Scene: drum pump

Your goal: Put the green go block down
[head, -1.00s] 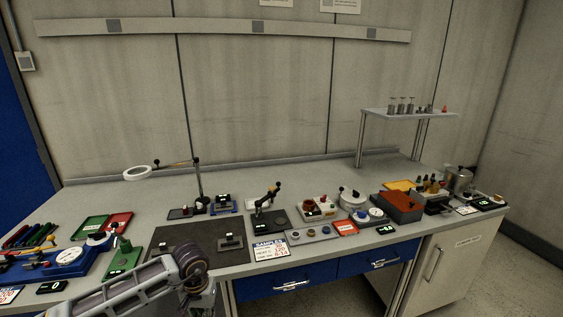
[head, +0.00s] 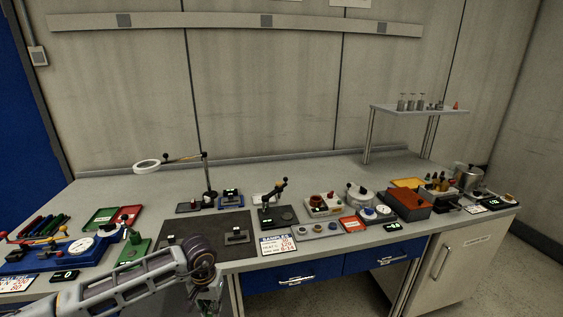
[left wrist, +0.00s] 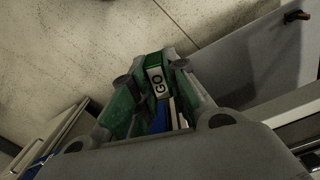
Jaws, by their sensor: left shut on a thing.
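The green go block (left wrist: 152,62) is in the left wrist view, with a pale GO label facing the camera. My left gripper (left wrist: 152,76) is shut on it, with a finger on each side. In the head view my left gripper (head: 212,295) hangs low at the table's front edge, by the black mat (head: 185,231). The block cannot be made out in the head view. My right gripper is not in view.
A green tray (head: 98,218) and a red tray (head: 128,215) lie at the back left. A green stand (head: 134,252) is left of the mat. A small block (head: 237,237) sits on the mat, with a sample card (head: 277,245) to its right.

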